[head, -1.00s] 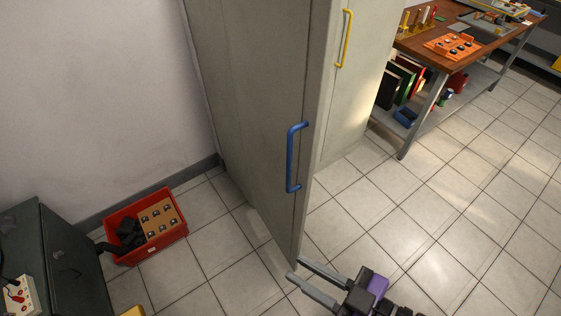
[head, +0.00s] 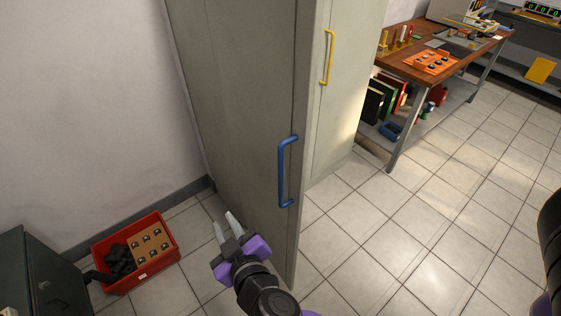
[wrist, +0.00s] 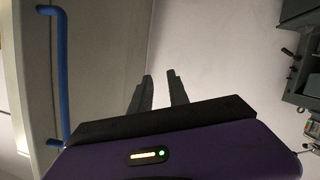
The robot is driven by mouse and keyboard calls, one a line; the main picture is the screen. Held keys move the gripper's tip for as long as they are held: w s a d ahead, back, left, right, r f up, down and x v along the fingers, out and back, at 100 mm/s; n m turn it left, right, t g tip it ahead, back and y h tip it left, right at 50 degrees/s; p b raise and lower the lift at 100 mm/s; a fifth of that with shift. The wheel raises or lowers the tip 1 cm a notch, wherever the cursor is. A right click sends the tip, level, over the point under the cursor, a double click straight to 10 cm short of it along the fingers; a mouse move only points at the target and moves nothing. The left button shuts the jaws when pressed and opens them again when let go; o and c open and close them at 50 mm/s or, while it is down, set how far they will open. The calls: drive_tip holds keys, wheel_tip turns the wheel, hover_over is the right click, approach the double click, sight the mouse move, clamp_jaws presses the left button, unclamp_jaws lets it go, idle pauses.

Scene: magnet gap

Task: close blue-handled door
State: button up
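The blue-handled door (head: 235,120) is a tall grey panel standing swung out from the cabinet in the head view. Its blue handle (head: 283,170) is a vertical bar near its right, free edge. The door also fills the left of the wrist view (wrist: 105,60), with the handle (wrist: 62,70) at far left. My gripper (head: 226,219) is low, left of the handle, on the handle side of the door. Its two fingers show apart and empty in the wrist view (wrist: 158,76), pointing along the door toward the wall. I cannot tell whether it touches the panel.
The yellow-handled door (head: 340,90) is to the right. A red crate (head: 150,278) stands on the floor at left, near a dark cabinet (head: 45,270). A wooden workbench (head: 400,68) is at back right. The tiled floor between is clear.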

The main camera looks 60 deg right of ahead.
drive_tip(key=w+d+r+m+g+h, duration=0.1)
drive_tip(key=d+r+m+g+h, duration=0.2)
drive_tip(key=d+r+m+h, duration=0.2)
drive_tip(key=m+g+h, duration=0.6)
drive_tip(key=m, duration=0.3)
approach(279, 163)
drive_tip(key=s+x, duration=0.1)
drive_tip(key=x, duration=0.4)
drive_tip(key=p+x, duration=0.1)
drive_tip(key=x, duration=0.1)
drive_tip(key=p+x, duration=0.1)
drive_tip(key=x, duration=0.1)
drive_tip(key=shift+w+d+r, duration=0.1)
drive_tip(key=shift+w+d, duration=0.2)
drive_tip(key=shift+w, duration=0.15)
drive_tip(key=shift+w+d, duration=0.15)
drive_tip(key=shift+d, duration=0.4)
clamp_jaws()
